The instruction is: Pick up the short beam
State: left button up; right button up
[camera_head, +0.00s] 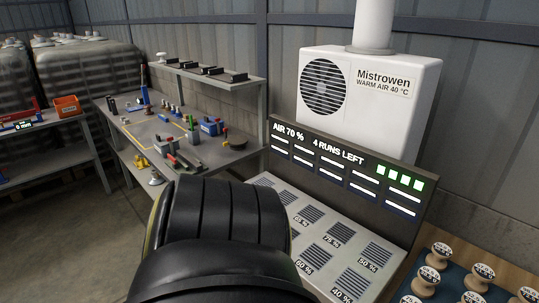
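I cannot make out a short beam for certain in the head view. Many small items lie on the workbench (140,121) at the left centre, too small to tell apart well. Neither my left nor my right gripper shows. A large black rounded arm part of mine fills the bottom centre and hides part of the panel behind it.
A white warm-air unit (400,113) stands behind a display board (345,172) and a grey vented panel (385,246). Round labelled pieces (483,272) stand at the bottom right. An orange bin (67,106) sits on a left table. Floor (65,240) is clear at the lower left.

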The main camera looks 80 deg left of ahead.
aim_at(193, 163)
jog(key=u, duration=2.25)
